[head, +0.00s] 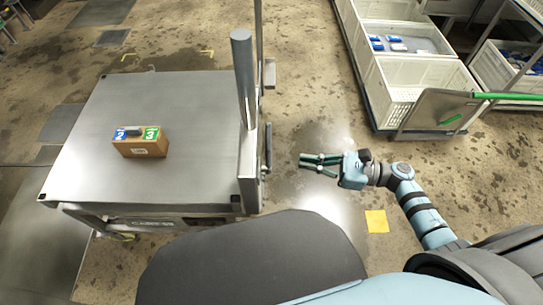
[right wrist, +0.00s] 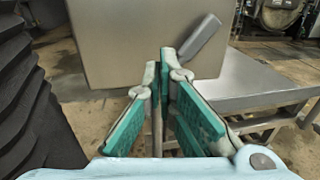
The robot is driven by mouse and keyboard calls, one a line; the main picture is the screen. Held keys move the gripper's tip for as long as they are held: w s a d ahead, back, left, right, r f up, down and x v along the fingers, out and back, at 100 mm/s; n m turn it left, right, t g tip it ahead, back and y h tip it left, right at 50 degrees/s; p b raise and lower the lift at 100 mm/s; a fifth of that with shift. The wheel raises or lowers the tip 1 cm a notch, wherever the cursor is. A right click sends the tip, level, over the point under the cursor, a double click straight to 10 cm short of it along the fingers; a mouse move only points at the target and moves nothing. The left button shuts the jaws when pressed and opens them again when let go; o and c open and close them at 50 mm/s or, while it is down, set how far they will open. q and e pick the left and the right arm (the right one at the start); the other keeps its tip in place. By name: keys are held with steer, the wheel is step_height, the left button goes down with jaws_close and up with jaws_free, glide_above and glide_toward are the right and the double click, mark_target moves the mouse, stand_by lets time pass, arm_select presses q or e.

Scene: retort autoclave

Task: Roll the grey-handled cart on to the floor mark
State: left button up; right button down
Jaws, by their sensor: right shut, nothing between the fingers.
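The grey-handled cart appears to be the flat steel cart (head: 90,120) at the left of the head view. Its thick grey handle (head: 243,75) is at its right side, above a steel plate seen nearly edge-on. In the right wrist view the plate (right wrist: 125,45) and the grey handle (right wrist: 200,40) are ahead of the fingers. My right gripper (head: 302,160) is shut and empty, a short gap right of the cart. Yellow corner marks (head: 207,53) show on the floor beyond the cart; whether they are the floor mark I cannot tell. My left gripper is out of view.
A brown box (head: 141,142) with blue and green labels sits on the steel top. At upper right is a cart with white crates (head: 400,95) and a green handle (head: 510,96). A yellow square (head: 377,221) lies on the floor. Floor between the carts is open.

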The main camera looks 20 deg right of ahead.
steer(key=p+x, duration=0.1)
steer(key=x, duration=0.8)
steer(key=shift+w+a, duration=0.2)
